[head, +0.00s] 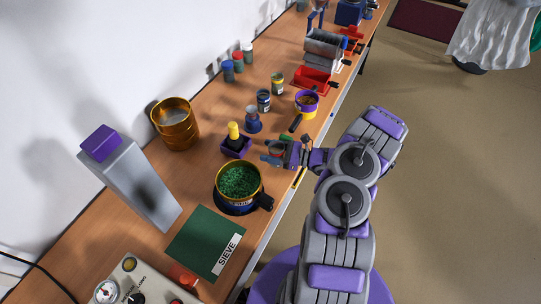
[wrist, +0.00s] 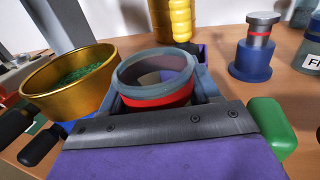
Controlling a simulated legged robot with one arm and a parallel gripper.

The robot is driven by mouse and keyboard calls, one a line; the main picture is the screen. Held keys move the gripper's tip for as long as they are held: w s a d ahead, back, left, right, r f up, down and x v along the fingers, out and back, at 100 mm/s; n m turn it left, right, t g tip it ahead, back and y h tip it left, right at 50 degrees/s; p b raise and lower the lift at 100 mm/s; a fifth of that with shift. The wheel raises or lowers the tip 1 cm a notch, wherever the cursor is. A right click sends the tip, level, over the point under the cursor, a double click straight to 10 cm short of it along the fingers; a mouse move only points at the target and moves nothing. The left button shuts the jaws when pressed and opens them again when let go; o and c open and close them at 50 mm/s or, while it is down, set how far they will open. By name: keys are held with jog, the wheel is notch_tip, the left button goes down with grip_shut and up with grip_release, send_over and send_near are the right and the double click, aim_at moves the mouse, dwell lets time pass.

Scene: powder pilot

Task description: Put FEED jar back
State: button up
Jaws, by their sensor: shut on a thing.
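In the wrist view the jar (wrist: 155,95) has a grey-blue rim and a red band. Its mouth is open and faces up, and its inside looks mostly empty. No FEED label shows on it; its lower part is hidden by my gripper. The brass sieve (head: 239,180) holds green granules and stands to the left of my gripper, apart from the jar.
A yellow-handled tool (head: 234,131) stands in a purple holder beside my gripper. A blue-based weight-like piece (head: 253,122) and labelled jars (head: 264,100) stand farther back. A green SIEVE mat (head: 207,243) lies nearer. A large brass pot (head: 175,125) and grey tower (head: 135,180) stand by the wall.

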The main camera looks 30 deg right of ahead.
notch_tip(320, 180, down, 2)
jog(key=shift+a+f, duration=0.1)
jog(key=o, duration=1.6)
